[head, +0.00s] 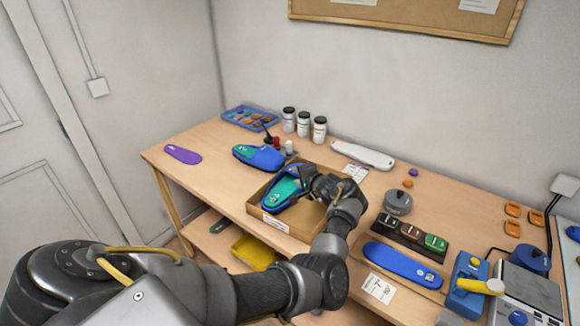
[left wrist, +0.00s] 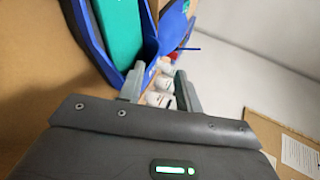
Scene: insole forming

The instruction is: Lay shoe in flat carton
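A blue shoe with a teal-green insole (head: 284,190) lies inside the flat brown carton (head: 257,209), which has a white label on its front wall. The shoe also shows at the upper left of the left wrist view (left wrist: 119,32). My left gripper (head: 318,186) is over the right part of the carton, beside the shoe, and its arm hides that side. In the left wrist view its two fingers (left wrist: 158,84) stand apart with a gap between them, close to the shoe's blue edge. My right gripper is in neither view.
Another blue shoe with a green insole (head: 258,157) stands behind the carton. Jars (head: 303,124), a white tool (head: 362,154) and a blue tray (head: 250,117) stand farther back. A blue insole (head: 402,266) lies to the right. The table around the purple insole (head: 183,154) is clear.

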